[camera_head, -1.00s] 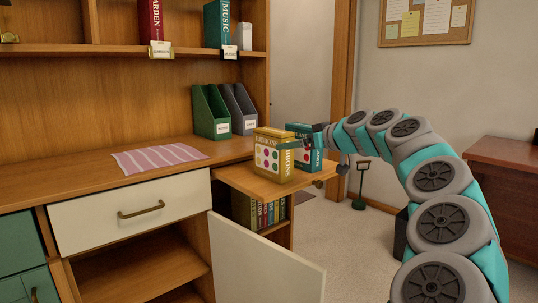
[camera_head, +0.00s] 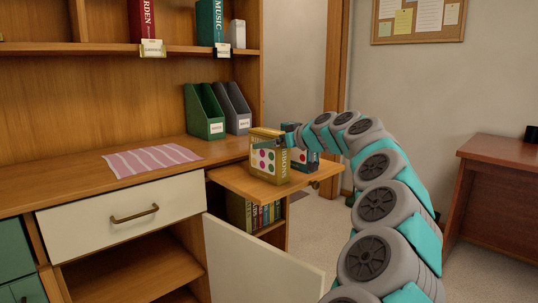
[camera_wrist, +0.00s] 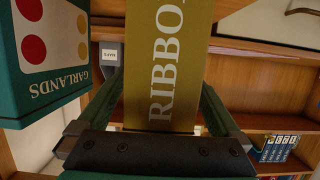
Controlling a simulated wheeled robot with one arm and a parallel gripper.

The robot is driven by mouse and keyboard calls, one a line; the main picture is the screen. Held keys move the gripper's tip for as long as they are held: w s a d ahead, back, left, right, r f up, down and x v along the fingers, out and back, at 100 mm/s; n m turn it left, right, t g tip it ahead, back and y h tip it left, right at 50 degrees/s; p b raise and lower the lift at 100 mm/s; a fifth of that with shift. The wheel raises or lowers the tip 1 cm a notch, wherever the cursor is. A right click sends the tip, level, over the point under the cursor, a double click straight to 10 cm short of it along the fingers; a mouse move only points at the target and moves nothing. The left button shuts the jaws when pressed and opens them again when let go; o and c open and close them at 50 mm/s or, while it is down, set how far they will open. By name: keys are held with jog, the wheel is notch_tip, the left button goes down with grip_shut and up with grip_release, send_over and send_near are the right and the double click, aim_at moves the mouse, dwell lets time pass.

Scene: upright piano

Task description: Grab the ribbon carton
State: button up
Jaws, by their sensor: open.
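In the head view my gripper (camera_head: 292,138) is at the carton's upper right edge. The teal garlands carton (camera_head: 303,164) stands just right of it, partly hidden by my gripper, and also shows in the wrist view (camera_wrist: 58,60).
Green and grey file holders (camera_head: 206,112) stand behind on the desk. A striped cloth (camera_head: 152,160) lies on the desk at left. An open cabinet door (camera_head: 255,262) juts out below the shelf. Books (camera_head: 262,213) sit under it.

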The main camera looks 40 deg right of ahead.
jog(key=shift+w+f, duration=0.15)
jog(key=shift+w, duration=0.4)
grip_shut()
dwell(0.5)
